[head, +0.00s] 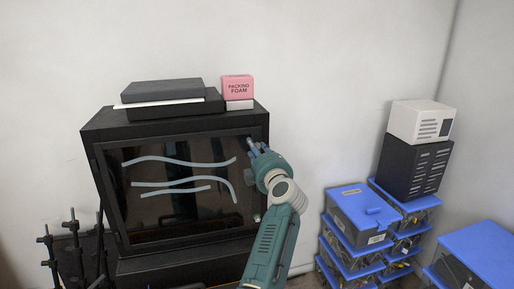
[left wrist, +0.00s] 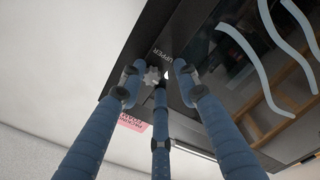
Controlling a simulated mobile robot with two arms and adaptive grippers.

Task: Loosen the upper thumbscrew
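A black case with a glossy dark side panel (head: 180,222) stands against the wall, with pale wavy stripes on the panel. In the left wrist view, the small silver upper thumbscrew (left wrist: 151,77) sits on the case's dark frame beside the label "UPPER". My left gripper (head: 254,148) is at the panel's upper right corner. In the left wrist view its three blue fingers (left wrist: 158,82) are spread around the thumbscrew, with gaps between the tips; whether one touches it is unclear. In the head view the gripper hides this thumbscrew. My right gripper is not in view.
A pink packing foam box (head: 237,86) and flat dark boxes (head: 162,90) lie on top of the case. Blue-lidded bins (head: 362,210) are stacked to the right, some topped by a black box (head: 412,168) and a white box (head: 420,121). Dark stands (head: 75,245) are at lower left.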

